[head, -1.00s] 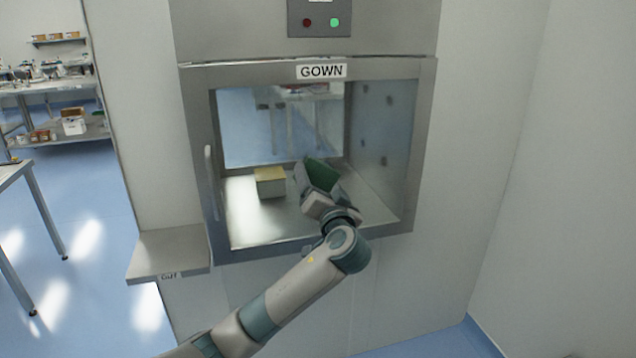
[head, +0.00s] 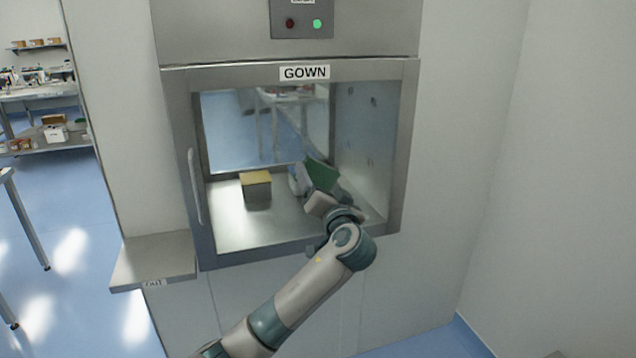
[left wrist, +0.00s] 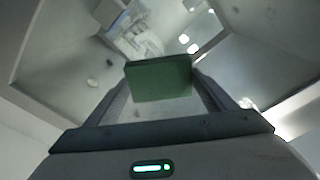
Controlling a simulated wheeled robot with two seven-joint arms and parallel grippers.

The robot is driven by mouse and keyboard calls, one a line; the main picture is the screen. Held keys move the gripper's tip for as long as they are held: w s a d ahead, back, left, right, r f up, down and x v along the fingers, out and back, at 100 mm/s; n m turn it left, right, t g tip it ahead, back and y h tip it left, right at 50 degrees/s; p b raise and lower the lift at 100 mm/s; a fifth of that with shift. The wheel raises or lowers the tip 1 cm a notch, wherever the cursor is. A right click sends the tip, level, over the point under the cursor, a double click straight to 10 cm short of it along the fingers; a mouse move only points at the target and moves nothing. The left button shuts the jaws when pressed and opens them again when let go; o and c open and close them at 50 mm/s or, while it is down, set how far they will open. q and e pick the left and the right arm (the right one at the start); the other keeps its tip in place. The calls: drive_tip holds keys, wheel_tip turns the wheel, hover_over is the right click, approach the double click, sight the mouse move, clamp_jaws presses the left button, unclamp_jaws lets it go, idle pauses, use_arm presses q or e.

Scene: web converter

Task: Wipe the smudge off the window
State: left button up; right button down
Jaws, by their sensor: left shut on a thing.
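The window is a glass pane (head: 235,135) at the back of a steel-framed hatch labelled GOWN. Floor and table legs show through it or in it. Several small dark marks (head: 374,101) show on the hatch's right inner wall; I cannot tell whether any is the smudge. My left gripper (head: 316,181) reaches inside the hatch, in its right half, shut on a green block (head: 322,174). The left wrist view shows the green block (left wrist: 160,80) between the two fingers. I cannot tell whether it touches any surface. My right gripper is not in view.
A box with a tan top (head: 256,186) stands on the hatch floor, left of my left gripper. The hatch frame (head: 408,150) surrounds the opening, with a handle (head: 194,186) on its left. A steel shelf (head: 150,262) juts out at lower left.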

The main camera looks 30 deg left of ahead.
sight(331, 176)
use_arm(q)
drive_tip(key=shift+w+d+b, duration=0.5)
drive_tip(key=shift+w+d, duration=0.45)
drive_tip(key=shift+w, duration=0.3)
drive_tip(key=shift+w, duration=0.1)
